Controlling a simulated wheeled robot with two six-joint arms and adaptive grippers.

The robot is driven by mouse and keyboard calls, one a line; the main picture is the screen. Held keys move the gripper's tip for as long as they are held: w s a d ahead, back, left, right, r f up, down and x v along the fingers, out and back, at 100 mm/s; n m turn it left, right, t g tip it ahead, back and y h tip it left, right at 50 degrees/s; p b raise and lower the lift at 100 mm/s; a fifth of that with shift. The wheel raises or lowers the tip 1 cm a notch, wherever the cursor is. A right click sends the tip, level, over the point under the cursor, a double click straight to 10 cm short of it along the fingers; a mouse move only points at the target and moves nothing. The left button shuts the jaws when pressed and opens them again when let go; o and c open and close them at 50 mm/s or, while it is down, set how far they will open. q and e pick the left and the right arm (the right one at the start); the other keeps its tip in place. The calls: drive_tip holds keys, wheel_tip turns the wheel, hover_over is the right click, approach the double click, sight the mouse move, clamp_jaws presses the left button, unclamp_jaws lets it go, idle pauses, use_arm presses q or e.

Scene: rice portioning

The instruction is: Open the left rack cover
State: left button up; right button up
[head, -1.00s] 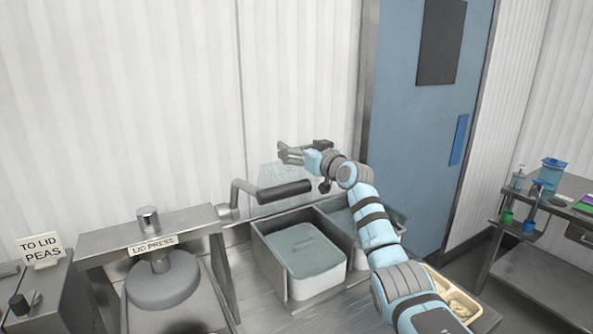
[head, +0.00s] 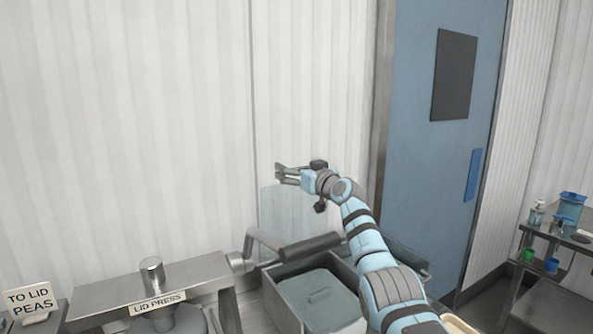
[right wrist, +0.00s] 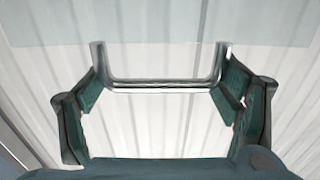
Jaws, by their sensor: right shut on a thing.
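The left rack cover (head: 286,214) is a clear, pale panel standing nearly upright against the wall behind the left rack (head: 268,301). Its metal handle (right wrist: 160,86) lies across my right gripper in the right wrist view, with part of the panel (right wrist: 160,25) above it. My right gripper (head: 281,174) is at the top edge of the cover, shut on the handle. The grey-green lidded container (head: 318,297) sits in the uncovered left rack. My arm hides much of the right rack. My left gripper is in neither view.
A lever with a dark grip (head: 312,247) crosses in front of the cover's lower edge. The lid press (head: 165,298) stands to the left. A blue door (head: 433,165) is to the right, with a small cart (head: 522,255) beyond it.

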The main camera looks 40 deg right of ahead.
drive_tip(key=shift+f, duration=0.1)
drive_tip(key=o, duration=1.6)
drive_tip(key=shift+o, duration=0.2)
drive_tip(key=shift+s+a, duration=0.1)
drive_tip(key=shift+s, duration=0.1)
drive_tip(key=shift+s, duration=0.25)
drive_tip(key=s+a, duration=0.1)
drive_tip(key=s, duration=1)
drive_tip(key=shift+a, duration=0.1)
drive_tip(key=shift+s, duration=0.15)
